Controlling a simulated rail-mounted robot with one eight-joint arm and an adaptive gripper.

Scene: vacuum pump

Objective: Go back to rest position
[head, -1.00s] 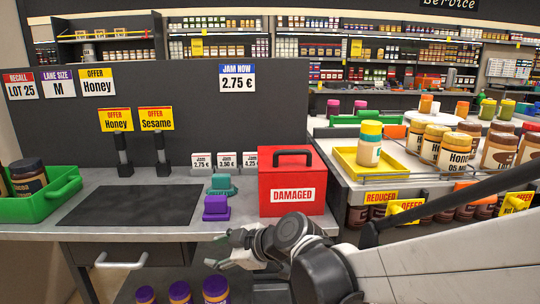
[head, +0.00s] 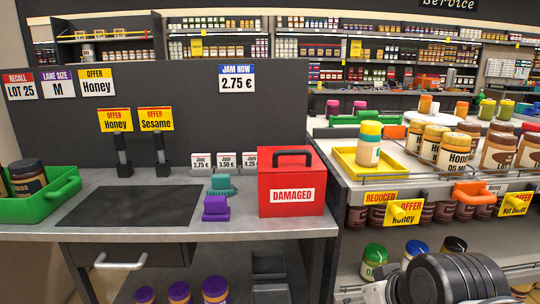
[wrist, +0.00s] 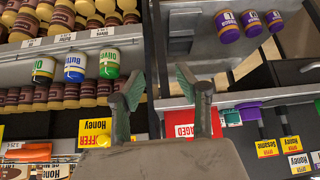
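My gripper (wrist: 158,90) shows in the wrist view with its two greenish fingers spread apart and nothing between them. In the head view only dark and white parts of my arm show at the bottom right; the fingers are not visible there. The wrist picture appears upside down, with the counter edge and the red damaged box (wrist: 183,117) beyond the fingers. That red box (head: 291,190) stands closed on the counter in the head view.
A green tray (head: 45,207) with jars, a dark mat (head: 130,205), and purple (head: 216,207) and teal (head: 222,184) stamp-like items are on the counter. At right, a yellow tray (head: 372,168) holds one jar. Jars stand on the shelf below, near my arm.

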